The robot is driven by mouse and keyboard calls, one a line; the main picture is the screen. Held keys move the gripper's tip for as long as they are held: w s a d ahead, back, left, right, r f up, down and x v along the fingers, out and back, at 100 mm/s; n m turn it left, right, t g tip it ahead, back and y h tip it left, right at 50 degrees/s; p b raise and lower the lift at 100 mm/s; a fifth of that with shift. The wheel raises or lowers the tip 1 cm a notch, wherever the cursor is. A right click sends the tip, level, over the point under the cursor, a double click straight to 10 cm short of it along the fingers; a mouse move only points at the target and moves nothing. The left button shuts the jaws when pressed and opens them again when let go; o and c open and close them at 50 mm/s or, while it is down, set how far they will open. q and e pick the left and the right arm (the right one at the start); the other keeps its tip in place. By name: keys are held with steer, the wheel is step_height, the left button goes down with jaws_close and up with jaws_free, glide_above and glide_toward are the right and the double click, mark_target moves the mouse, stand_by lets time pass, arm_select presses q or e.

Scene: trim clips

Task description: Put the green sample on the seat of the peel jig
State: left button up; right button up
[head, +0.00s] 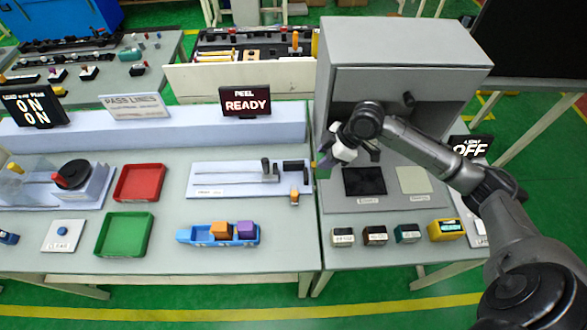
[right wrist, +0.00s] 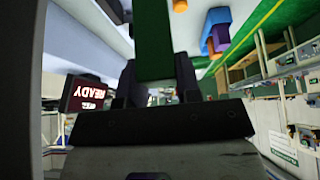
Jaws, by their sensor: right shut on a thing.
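My right gripper (head: 327,158) is held up near the left edge of the grey cabinet, to the right of the peel jig. In the right wrist view, its fingers (right wrist: 153,85) are shut on the green sample (right wrist: 153,40), a flat green block extending away from the jaws. In the head view the sample is mostly hidden by the gripper. The peel jig (head: 225,190) is a pale plate on the middle table with a rail, a grey upright part and a dark block. I cannot tell which part is its seat. My left gripper is not in view.
A "PEEL READY" sign (head: 245,101) stands behind the jig. In front is a blue tray (head: 190,236) with orange and purple blocks. Red (head: 140,199) and green (head: 124,254) trays lie to the left. The grey cabinet (head: 400,55) stands close to my right arm.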

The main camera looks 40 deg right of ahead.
steer(key=shift+w+a+f, duration=0.5)
steer(key=shift+w+f, duration=1.1)
steer(key=shift+f, duration=0.05)
steer(key=shift+w+a+f, duration=0.45)
steer(key=shift+w+f, duration=1.2)
steer(key=shift+f, duration=0.05)
steer(key=shift+w+a+f, duration=0.5)
steer(key=shift+w+f, duration=1.1)
steer(key=shift+f, duration=0.05)
steer(key=shift+f, duration=0.15)
steer(key=o, duration=0.9)
